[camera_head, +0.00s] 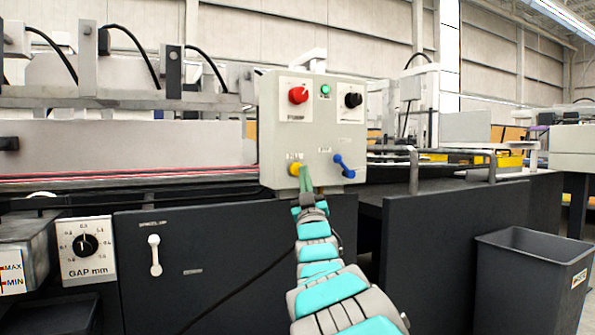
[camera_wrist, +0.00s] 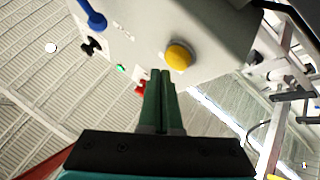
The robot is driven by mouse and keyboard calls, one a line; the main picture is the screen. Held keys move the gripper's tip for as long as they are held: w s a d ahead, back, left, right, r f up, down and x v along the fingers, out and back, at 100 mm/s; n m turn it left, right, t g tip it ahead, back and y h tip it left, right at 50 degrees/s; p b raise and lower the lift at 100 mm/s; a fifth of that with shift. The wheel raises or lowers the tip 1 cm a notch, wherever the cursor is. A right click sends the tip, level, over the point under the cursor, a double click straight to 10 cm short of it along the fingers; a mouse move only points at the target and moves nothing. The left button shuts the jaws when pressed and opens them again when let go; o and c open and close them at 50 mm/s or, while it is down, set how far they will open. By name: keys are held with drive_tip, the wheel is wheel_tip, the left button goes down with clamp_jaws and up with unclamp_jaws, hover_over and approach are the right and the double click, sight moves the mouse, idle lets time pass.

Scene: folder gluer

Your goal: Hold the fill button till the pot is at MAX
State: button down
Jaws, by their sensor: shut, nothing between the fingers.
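A yellow button (camera_head: 295,169) sits low on the left of the grey control box; its small label is hard to read. It also shows in the wrist view (camera_wrist: 178,56). My gripper (camera_head: 305,172) is shut and empty, its green fingertips just beside the yellow button. In the wrist view my gripper (camera_wrist: 160,73) has its tips just below and left of the button; I cannot tell whether they touch it. The pot (camera_head: 28,255) is at the lower left, with a white MAX/MIN label (camera_head: 12,280) cut by the picture edge. Its level cannot be read.
The control box (camera_head: 325,128) also carries a red button (camera_head: 298,95), a green lamp (camera_head: 325,90), a black knob (camera_head: 353,100) and a blue lever (camera_head: 344,166). A GAP mm dial (camera_head: 85,245) is beside the pot. A dark bin (camera_head: 525,280) stands at the right.

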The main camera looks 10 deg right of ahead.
drive_tip(key=shift+w, duration=0.15)
idle(0.7)
drive_tip(key=shift+w+a, duration=0.15)
drive_tip(key=shift+w, duration=0.1)
drive_tip(key=shift+w+a, duration=0.15)
drive_tip(key=shift+w, duration=0.35)
idle(6.4)
